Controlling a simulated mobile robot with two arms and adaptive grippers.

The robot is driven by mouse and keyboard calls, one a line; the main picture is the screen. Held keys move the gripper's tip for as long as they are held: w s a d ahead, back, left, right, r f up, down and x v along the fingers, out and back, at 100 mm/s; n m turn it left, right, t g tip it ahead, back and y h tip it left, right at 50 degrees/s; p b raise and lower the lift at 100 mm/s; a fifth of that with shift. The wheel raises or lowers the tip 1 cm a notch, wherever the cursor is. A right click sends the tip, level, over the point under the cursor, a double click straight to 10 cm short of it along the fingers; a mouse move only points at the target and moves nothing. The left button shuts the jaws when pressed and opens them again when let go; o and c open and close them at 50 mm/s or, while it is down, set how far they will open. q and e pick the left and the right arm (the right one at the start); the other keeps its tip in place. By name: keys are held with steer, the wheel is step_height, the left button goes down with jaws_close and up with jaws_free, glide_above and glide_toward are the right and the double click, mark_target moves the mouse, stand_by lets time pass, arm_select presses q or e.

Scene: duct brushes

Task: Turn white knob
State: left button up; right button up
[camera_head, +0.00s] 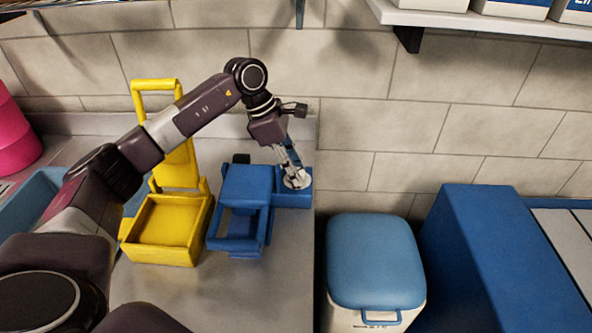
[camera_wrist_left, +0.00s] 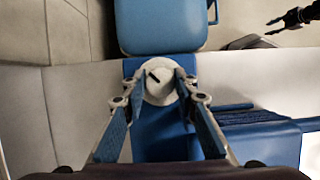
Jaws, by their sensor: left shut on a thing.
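The white knob (camera_head: 298,179) is a round disc on top of a blue box (camera_head: 293,200) at the right end of the counter. In the left wrist view the knob (camera_wrist_left: 158,84) shows a dark pointer mark on its face. My left gripper (camera_head: 293,172) reaches down over the box from above, and its fingers stand on either side of the knob. In the left wrist view the left gripper (camera_wrist_left: 155,82) is closed against the knob's sides. My right gripper is not identifiable in the head view.
A blue open-framed item (camera_head: 243,207) stands left of the box, beside a yellow dustpan-like holder (camera_head: 167,225). A blue-lidded bin (camera_head: 375,262) stands right of the counter. A tiled wall (camera_head: 345,120) is close behind. A shelf (camera_head: 480,22) hangs upper right.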

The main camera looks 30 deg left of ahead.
arm_select(q)
steer(key=shift+w+r, duration=0.1)
steer(key=shift+r, duration=0.05)
steer(key=o, duration=1.1)
steer(key=shift+o, duration=0.2)
steer(key=v, duration=0.7)
steer(key=shift+a+r, duration=0.15)
